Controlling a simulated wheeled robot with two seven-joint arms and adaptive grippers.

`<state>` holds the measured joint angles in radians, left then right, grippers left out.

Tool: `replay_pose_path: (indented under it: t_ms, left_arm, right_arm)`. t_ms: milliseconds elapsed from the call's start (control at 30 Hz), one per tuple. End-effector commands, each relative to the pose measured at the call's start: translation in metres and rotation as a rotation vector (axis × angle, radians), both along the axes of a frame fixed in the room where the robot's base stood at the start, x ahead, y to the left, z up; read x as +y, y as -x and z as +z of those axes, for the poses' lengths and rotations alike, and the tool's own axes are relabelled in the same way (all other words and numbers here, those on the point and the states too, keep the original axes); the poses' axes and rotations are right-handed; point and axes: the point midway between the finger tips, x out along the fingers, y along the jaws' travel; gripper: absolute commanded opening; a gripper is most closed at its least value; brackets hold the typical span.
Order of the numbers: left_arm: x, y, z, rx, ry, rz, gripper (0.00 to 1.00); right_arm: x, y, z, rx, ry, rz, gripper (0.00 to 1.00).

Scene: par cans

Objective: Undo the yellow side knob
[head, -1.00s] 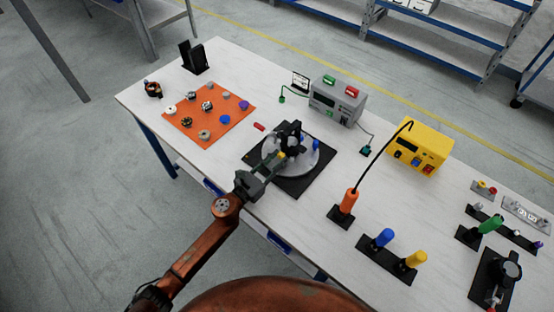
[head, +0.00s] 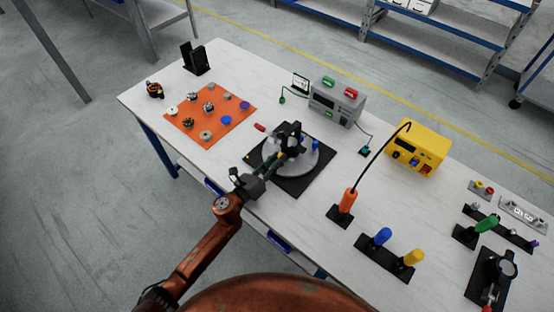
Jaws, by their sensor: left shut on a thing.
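The par can (head: 288,136), a dark lamp body, stands on a round grey base (head: 306,164) on a black mat (head: 318,177) near the middle of the table. My left gripper (head: 275,163) reaches in from the front left and is shut at the near side of the lamp body, on the yellow side knob. The fingers largely hide the knob, so its seating cannot be seen. A small yellow spot shows near the left edge of the mat; I cannot tell what it is. My right gripper is not in view.
An orange mat (head: 236,104) with several small parts lies at the left. A grey instrument box (head: 333,103) and a yellow box (head: 416,150) stand behind. An orange-handled tool (head: 347,201) and a rack with blue and yellow handles (head: 384,256) stand to the right.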

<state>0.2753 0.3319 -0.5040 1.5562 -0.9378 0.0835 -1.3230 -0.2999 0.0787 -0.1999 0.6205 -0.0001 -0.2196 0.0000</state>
Motion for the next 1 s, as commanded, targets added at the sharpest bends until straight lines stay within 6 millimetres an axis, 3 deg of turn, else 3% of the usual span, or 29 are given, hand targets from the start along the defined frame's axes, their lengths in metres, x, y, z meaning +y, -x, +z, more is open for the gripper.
replay_pose_path:
  t_ms: [667, 700, 1000]
  left_arm:
    - [0.0004, -0.0003, -0.0007, 0.049, 0.066, 0.001, 0.00]
    - [0.0004, -0.0003, -0.0007, 0.049, 0.066, 0.001, 0.23]
    - [0.0004, -0.0003, -0.0005, 0.048, 0.065, 0.001, 0.40]
  right_arm:
    - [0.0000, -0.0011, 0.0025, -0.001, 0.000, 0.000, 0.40]
    - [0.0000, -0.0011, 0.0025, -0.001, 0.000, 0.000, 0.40]
    - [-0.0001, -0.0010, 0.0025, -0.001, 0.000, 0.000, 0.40]
